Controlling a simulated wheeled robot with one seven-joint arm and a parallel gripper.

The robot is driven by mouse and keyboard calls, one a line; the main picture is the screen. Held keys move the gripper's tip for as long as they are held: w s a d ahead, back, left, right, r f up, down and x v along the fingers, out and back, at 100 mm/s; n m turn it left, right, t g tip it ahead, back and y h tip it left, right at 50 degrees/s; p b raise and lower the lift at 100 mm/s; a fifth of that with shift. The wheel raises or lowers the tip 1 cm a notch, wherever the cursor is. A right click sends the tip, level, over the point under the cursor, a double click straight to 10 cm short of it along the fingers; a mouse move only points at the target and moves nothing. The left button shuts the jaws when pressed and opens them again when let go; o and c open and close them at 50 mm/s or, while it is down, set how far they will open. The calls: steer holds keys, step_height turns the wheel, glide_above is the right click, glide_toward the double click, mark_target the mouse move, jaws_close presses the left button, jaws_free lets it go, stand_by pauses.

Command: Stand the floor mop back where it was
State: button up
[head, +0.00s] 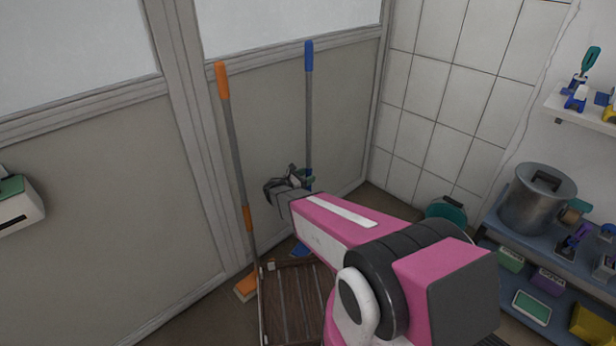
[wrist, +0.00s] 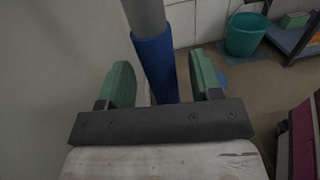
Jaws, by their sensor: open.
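A long-handled tool with a blue top grip (head: 309,57) and grey pole stands upright against the panelled wall; a blue part at floor level (head: 300,250) is partly hidden by my arm. I take it for the floor mop. My gripper (head: 290,182) is beside its lower pole in the head view. In the wrist view the blue sleeve (wrist: 156,62) on the grey pole lies between the two green fingers of my open gripper (wrist: 163,84), with gaps on both sides. The sleeve's lower end is hidden behind the gripper.
An orange-gripped broom (head: 234,130) leans on the wall to the left. A slatted wooden crate or rack (head: 290,300) stands on the floor below my arm. A teal bucket (head: 447,212) is in the corner. A blue shelf unit (head: 500,232) with a metal pot is at right.

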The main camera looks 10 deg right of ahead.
steer(key=v, duration=0.6)
stand_by(1.3)
steer(key=shift+a, duration=0.1)
steer(key=shift+s+a, duration=0.1)
